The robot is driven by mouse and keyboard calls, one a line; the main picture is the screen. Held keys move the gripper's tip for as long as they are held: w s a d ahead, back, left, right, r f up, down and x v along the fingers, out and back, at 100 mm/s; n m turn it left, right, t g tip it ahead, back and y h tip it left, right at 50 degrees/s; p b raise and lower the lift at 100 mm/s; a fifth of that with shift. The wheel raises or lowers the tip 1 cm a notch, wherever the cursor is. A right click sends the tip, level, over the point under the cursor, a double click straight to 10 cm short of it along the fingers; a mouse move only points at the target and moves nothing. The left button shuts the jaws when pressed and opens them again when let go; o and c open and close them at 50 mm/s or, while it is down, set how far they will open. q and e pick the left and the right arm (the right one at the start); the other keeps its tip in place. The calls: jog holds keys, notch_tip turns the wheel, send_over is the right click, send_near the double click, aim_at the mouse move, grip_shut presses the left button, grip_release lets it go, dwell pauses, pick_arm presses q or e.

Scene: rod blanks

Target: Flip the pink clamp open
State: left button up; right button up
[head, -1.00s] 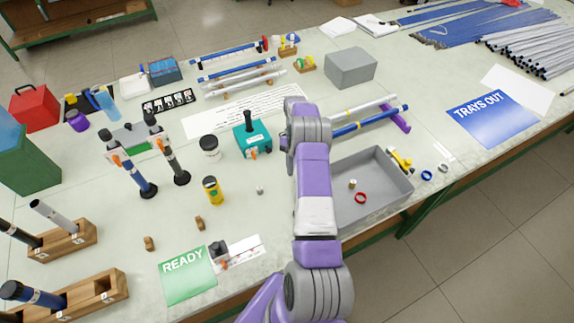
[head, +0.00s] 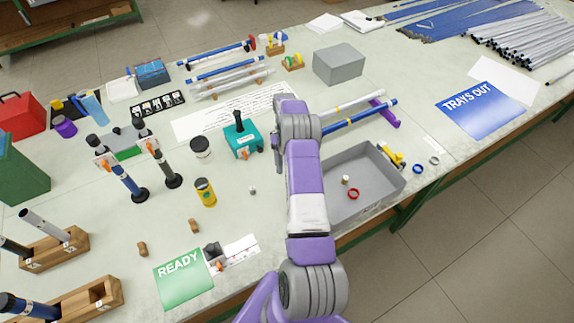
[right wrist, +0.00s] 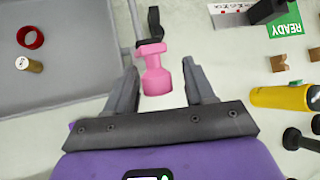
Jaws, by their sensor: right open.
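The pink clamp (right wrist: 155,72) shows in the right wrist view, its wider grip end toward me and a black part (right wrist: 150,28) at its far end. My right gripper (right wrist: 158,66) is open, with one finger on each side of the pink clamp. A gap shows between the clamp and each finger, so it is not gripped. In the head view my right arm (head: 306,180) hides the pink clamp and the gripper. My left gripper is not in view.
The grey tray (head: 395,190) stands right of my arm with a red ring (head: 354,194) inside. A teal device (head: 241,138), a yellow bottle (head: 205,193) and the READY card (head: 183,279) are to the left. Two upright rods stand farther left.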

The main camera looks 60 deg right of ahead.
notch_tip(320, 180, up, 10)
jog(key=shift+f, duration=0.25)
dwell(0.6)
